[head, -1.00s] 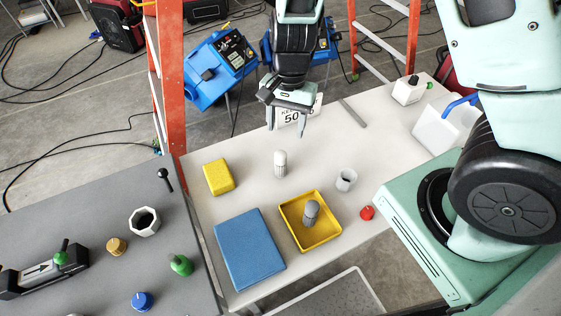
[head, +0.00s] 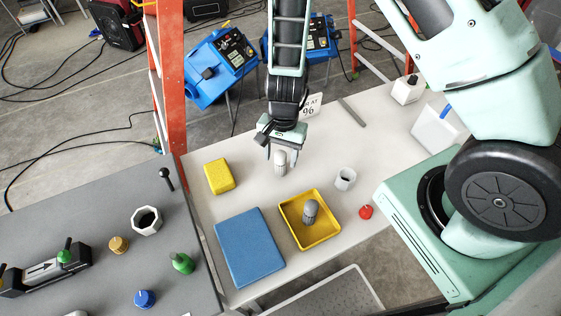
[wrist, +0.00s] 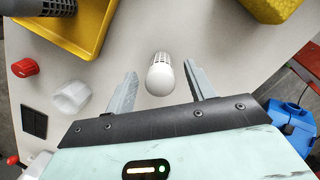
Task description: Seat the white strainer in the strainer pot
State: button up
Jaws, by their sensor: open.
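The white strainer (head: 281,162) stands upright on the white table, with a grey slotted part and a white rounded top. In the wrist view the strainer (wrist: 160,76) lies between the two fingers. My gripper (wrist: 162,85) is open, with a finger on each side of the strainer and gaps showing, so it is not gripped. In the head view my gripper (head: 284,150) is over the strainer.
A yellow tray (head: 333,237) holds a grey strainer (head: 311,210). A yellow sponge (head: 219,176), a blue mat (head: 249,248) and a red knob (head: 366,211) lie nearby. The table between strainer and cup is clear.

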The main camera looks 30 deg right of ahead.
jog(key=c, duration=1)
jog(key=shift+c, duration=0.2)
jog(key=shift+r, duration=0.15)
